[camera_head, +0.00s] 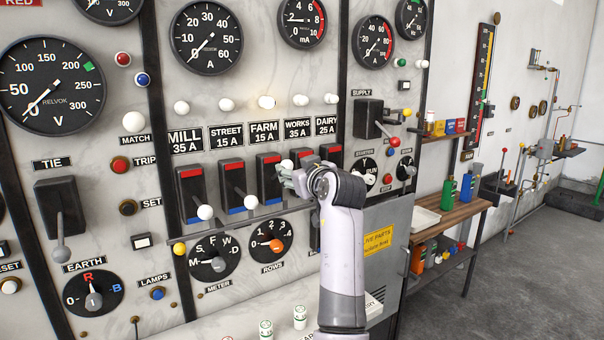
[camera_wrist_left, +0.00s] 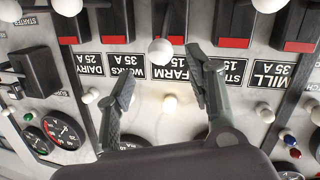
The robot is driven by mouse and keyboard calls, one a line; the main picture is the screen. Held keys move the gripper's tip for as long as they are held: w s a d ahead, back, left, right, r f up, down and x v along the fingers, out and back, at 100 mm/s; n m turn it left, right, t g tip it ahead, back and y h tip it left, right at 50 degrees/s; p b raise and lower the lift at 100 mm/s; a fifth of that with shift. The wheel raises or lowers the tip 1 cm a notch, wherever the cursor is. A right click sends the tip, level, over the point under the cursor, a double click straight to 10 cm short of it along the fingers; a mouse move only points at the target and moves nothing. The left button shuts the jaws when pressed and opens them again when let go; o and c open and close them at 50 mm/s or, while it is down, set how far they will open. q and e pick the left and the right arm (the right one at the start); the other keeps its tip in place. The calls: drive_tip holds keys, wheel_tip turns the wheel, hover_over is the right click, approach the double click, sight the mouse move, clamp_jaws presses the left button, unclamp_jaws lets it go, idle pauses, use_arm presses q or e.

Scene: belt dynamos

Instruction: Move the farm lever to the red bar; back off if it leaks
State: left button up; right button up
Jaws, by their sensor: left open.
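The farm lever's white knob (camera_head: 287,165) stands raised near the upper, red end of its black switch box, below the FARM label (camera_head: 264,132). The farm red bar (camera_head: 271,160) is at the top of that box; a blue bar is at the bottom. My left gripper (camera_head: 295,176) is at the knob. In the upside-down wrist view, the knob (camera_wrist_left: 160,52) lies between the open fingers of the left gripper (camera_wrist_left: 160,68), apparently with gaps, in front of the red bar and the FARM label. Where the fingers hide the works lever in the head view is unclear. My right gripper is out of view.
The mill knob (camera_head: 204,212) and street knob (camera_head: 251,202) are down by their blue bars. A lamp (camera_head: 266,102) above FARM looks yellowish. A grey rail (camera_head: 232,218) runs below the switches. A wooden shelf (camera_head: 450,215) stands right.

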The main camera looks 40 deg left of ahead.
use_arm(q)
drive_tip(key=v, duration=0.4)
drive_tip(key=shift+s+d, duration=0.1)
idle(0.3)
